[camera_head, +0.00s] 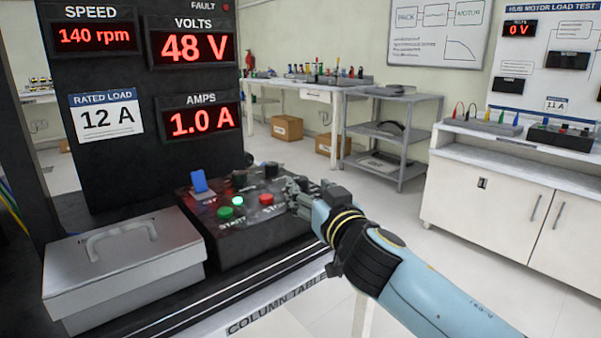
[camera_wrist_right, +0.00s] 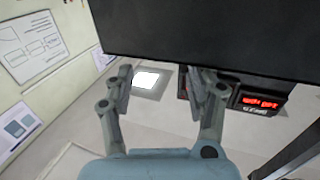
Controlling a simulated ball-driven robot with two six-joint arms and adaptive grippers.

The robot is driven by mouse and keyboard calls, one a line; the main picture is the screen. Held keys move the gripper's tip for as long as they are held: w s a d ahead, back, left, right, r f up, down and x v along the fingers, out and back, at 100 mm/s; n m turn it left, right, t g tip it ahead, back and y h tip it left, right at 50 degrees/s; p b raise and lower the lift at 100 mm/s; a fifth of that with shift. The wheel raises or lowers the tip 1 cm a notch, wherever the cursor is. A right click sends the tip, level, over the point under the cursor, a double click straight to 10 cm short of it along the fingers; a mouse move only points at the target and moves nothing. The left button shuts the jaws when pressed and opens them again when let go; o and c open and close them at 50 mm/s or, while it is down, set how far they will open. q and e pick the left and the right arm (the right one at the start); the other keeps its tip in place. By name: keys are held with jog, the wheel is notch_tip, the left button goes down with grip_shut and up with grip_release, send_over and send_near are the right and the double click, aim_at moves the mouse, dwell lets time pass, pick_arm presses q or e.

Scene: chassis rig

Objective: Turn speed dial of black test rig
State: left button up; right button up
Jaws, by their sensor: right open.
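The black test rig (camera_head: 85,170) stands at the left in the head view. Its displays read 140 rpm (camera_head: 95,37), 48 V and 1.0 A. Its black control box (camera_head: 240,245) has a lit green button, a red button and a raised blue switch cover. A dark knob (camera_head: 271,169) shows near the box's back edge; I cannot tell whether it is the speed dial. My right gripper (camera_head: 299,196) is at the box's right side, covering part of its top. In the right wrist view its fingers (camera_wrist_right: 160,82) are apart with nothing visibly held. My left gripper is out of view.
A grey metal case (camera_head: 125,268) with a handle sits left of the control box. A RATED LOAD 12 A card (camera_head: 106,116) is on the rig. A grey shelf (camera_head: 392,133) and white cabinets (camera_head: 500,185) stand behind, with open floor between.

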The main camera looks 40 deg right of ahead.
aim_at(303, 182)
jog(key=x, duration=0.6)
grip_shut()
dwell(0.4)
